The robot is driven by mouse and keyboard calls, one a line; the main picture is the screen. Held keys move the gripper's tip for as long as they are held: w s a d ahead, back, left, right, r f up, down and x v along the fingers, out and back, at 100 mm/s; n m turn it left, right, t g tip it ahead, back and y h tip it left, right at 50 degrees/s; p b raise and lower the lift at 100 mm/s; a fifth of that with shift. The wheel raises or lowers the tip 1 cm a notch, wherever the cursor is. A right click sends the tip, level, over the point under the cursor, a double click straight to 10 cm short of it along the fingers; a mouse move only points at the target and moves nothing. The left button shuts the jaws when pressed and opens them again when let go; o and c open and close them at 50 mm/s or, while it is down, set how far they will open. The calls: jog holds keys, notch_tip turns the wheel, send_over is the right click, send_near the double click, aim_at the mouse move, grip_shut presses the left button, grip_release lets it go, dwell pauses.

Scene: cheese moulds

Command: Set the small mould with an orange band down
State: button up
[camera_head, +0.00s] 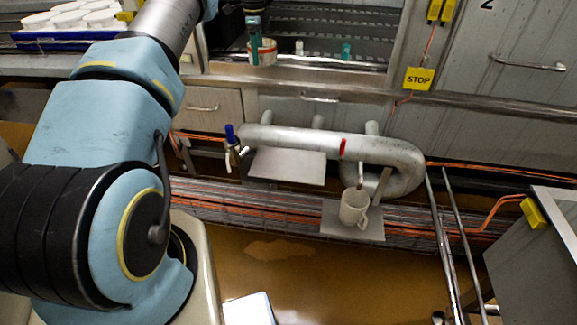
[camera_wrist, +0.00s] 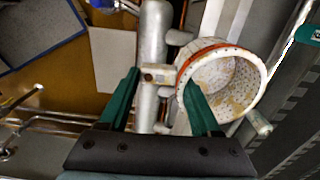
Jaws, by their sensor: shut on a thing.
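The small mould (camera_wrist: 228,82) is a white perforated cup with an orange-red band round its rim. In the wrist view its open mouth faces the camera, right of centre. My gripper (camera_wrist: 163,78) is shut on it at its left side. A pale lug lies between the green fingertips, and the right finger overlaps the rim. In the head view the mould (camera_head: 264,54) shows at the top, beside my gripper (camera_head: 254,50), at the front of the grated bay. Its base is partly hidden, and I cannot tell whether it touches the surface.
The steel ledge (camera_head: 300,75) runs along the bay's front. A small white item (camera_head: 299,47) and a green item (camera_head: 346,50) stand right of the mould. White moulds (camera_head: 85,18) stand upper left.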

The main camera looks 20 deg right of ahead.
jog(key=s+a+f+n, duration=0.6)
jog(key=s+a+n, duration=0.1)
jog(key=s+a, duration=0.2)
jog(key=s+a+f+n, duration=0.5)
jog(key=s+a+n, duration=0.3)
jog(key=a, duration=0.3)
jog(key=s+a+f+n, duration=0.6)
jog(key=s+a+n, duration=0.2)
jog(key=a, duration=0.3)
jog(key=shift+s+f, duration=0.35)
jog(key=shift+s, duration=0.5)
jog(key=shift+w, duration=0.1)
